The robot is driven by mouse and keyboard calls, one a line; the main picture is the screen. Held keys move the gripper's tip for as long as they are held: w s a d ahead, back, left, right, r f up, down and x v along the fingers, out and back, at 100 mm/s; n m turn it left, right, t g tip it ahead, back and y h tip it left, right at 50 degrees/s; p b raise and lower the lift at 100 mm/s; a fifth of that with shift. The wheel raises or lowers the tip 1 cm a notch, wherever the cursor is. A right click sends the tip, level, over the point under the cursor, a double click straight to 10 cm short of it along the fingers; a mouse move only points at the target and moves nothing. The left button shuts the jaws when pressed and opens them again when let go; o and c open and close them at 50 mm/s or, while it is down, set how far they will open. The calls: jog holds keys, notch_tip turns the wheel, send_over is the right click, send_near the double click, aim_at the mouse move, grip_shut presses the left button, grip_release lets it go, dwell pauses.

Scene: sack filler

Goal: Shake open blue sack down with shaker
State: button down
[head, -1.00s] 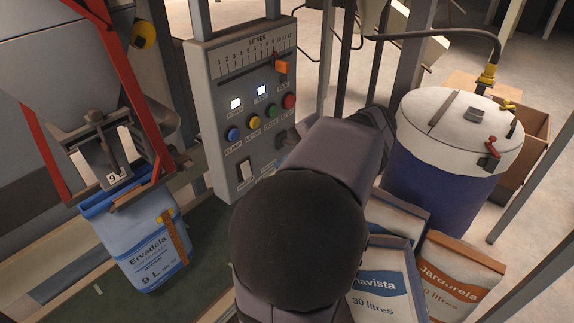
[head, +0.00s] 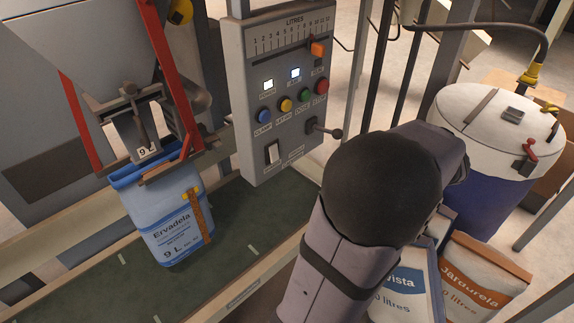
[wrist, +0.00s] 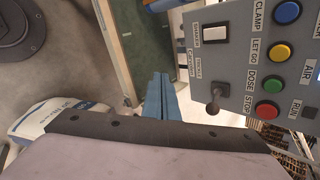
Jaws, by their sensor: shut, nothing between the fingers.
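The blue sack (head: 165,215), marked Ervadela 9 L, hangs upright with its mouth at the filler spout (head: 140,125). Its base is at or just above the green belt. The control panel (head: 275,100) carries a white rocker switch (head: 273,152), which also shows in the wrist view (wrist: 215,34); its label there seems to read shaker. A black-knobbed lever (head: 325,131) sits beside it, also in the wrist view (wrist: 215,98). My gripper (wrist: 160,95) is shut and empty, left of the lever in the wrist view. In the head view my arm hides it.
Coloured buttons (head: 285,104) line the panel, below an orange slider (head: 317,47). The green belt (head: 235,235) is bare right of the sack. Filled sacks (head: 480,275) and a blue drum (head: 480,205) with a white lid stand at the right, close to my arm.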

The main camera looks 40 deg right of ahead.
aim_at(276, 160)
notch_tip(276, 160, down, 6)
jog(key=s+a+m+t, duration=0.1)
jog(key=a+m+t, duration=0.1)
jog(key=m, duration=0.2)
jog(key=w+a+r+m+t, duration=0.2)
jog(key=w+r+m+t, duration=0.2)
jog(key=m, duration=0.6)
jog(key=shift+r+t, duration=0.6)
jog(key=shift+r, duration=0.15)
jog(key=shift+w, duration=0.1)
jog(key=w+p, duration=0.1)
jog(key=w, duration=0.3)
jog(key=w+f+p, duration=0.1)
jog(key=w+p, duration=0.1)
jog(key=w, duration=0.3)
jog(key=w+f+p, duration=0.1)
jog(key=w, duration=0.3)
jog(key=shift+w, duration=0.15)
jog(key=shift+w+f, duration=0.15)
jog(key=shift+w, duration=0.05)
jog(key=shift+f, duration=0.1)
